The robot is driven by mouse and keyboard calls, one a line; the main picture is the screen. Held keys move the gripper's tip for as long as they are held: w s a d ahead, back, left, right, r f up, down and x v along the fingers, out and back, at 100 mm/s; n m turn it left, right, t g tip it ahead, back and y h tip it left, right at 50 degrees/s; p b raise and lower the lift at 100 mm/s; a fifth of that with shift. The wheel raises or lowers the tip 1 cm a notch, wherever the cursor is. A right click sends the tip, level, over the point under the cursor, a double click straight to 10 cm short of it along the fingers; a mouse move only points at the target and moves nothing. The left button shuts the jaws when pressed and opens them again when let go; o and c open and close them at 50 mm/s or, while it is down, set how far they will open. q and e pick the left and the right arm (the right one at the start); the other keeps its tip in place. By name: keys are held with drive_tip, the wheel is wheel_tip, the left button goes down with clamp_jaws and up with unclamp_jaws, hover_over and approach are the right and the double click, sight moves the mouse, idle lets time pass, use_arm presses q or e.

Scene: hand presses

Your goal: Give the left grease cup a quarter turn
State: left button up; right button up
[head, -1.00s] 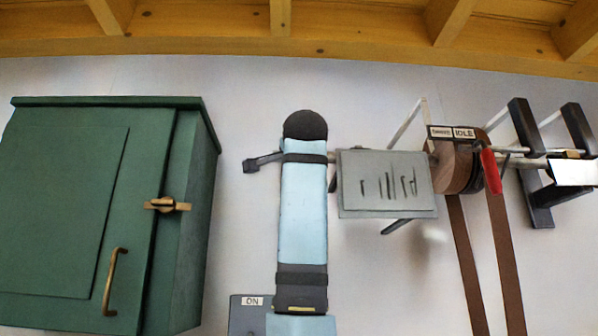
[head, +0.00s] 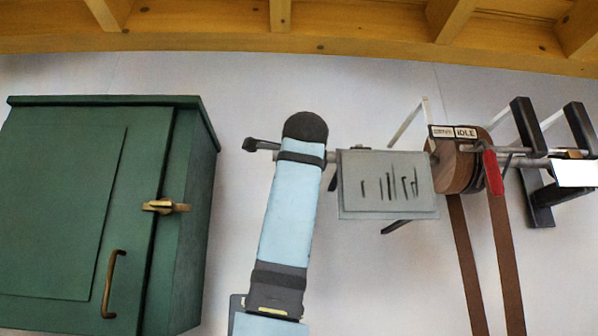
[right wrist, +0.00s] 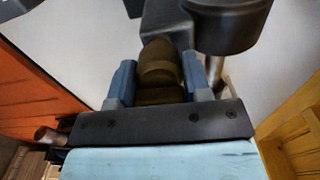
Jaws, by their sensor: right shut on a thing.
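In the right wrist view my right gripper (right wrist: 158,85) has its two blue fingers on either side of a dark brass, round-topped cup (right wrist: 160,62), shut on it. The cup sits next to a dark metal part (right wrist: 165,22). In the head view my light-blue right arm rises up the middle, leaning slightly right at its top. It covers part of the shaft there, and neither the fingers nor the cup can be made out. That this is the left grease cup cannot be confirmed from the head view. My left gripper is in neither view.
A green cabinet (head: 70,210) with a brass latch (head: 166,206) stands at left. Right of my arm are a grey plate (head: 387,184), wooden pulleys (head: 455,168) with brown belts, and a red handle (head: 493,172). Yellow beams (head: 200,33) run overhead.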

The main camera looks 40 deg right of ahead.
drive_tip(key=o, duration=0.9)
drive_tip(key=b+v, duration=0.4)
drive_tip(key=v, duration=1)
drive_tip(key=shift+d, duration=0.2)
